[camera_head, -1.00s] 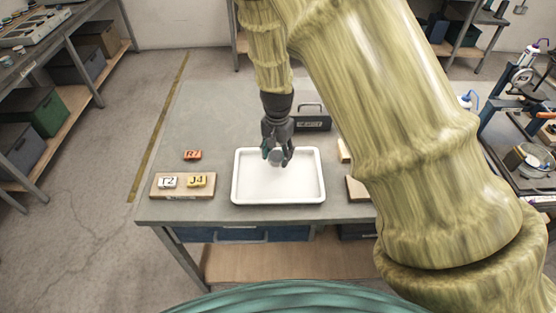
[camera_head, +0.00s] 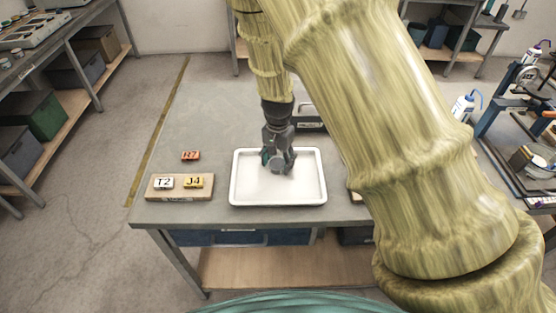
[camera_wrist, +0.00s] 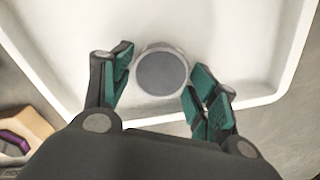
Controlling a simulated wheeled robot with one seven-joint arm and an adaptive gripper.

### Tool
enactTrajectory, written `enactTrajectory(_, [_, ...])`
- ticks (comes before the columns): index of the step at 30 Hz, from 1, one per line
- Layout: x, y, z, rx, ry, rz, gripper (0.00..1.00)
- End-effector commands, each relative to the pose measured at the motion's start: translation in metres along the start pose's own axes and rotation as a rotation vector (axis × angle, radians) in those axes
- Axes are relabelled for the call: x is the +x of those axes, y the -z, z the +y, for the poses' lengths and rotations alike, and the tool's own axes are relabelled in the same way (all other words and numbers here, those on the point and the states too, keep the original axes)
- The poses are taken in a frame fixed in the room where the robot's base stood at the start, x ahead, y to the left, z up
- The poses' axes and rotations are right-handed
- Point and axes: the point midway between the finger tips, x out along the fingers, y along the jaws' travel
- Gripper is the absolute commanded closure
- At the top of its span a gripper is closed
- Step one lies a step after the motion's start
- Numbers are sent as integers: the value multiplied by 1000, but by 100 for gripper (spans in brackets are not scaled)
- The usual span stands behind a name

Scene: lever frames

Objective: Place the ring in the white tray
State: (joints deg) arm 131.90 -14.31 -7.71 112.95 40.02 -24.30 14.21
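The ring (camera_wrist: 160,74) is round and grey with a paler rim. My gripper (camera_head: 278,170) points down over the right-middle part of the white tray (camera_head: 250,203). The white tray (camera_wrist: 180,20) also fills the background of the wrist view. In the head view the ring is hidden by the fingers. I cannot tell whether its underside touches the tray floor.
An orange R7 block (camera_head: 190,156) lies on the table left of the tray. A wooden board (camera_head: 170,195) holds a white T2 block (camera_head: 163,183) and a yellow J4 block (camera_head: 194,182). A dark labelled object (camera_head: 311,121) stands behind the tray. My arm covers the table's right side.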

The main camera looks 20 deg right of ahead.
Motion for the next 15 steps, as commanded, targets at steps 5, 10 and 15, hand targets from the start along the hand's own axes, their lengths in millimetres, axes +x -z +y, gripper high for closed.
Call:
enactTrajectory(5, [0,0,0,0,0,0,40])
enactTrajectory(10, [-3,0,0,0,0,1,40])
enactTrajectory(15, [-13,0,0,0,0,0,40])
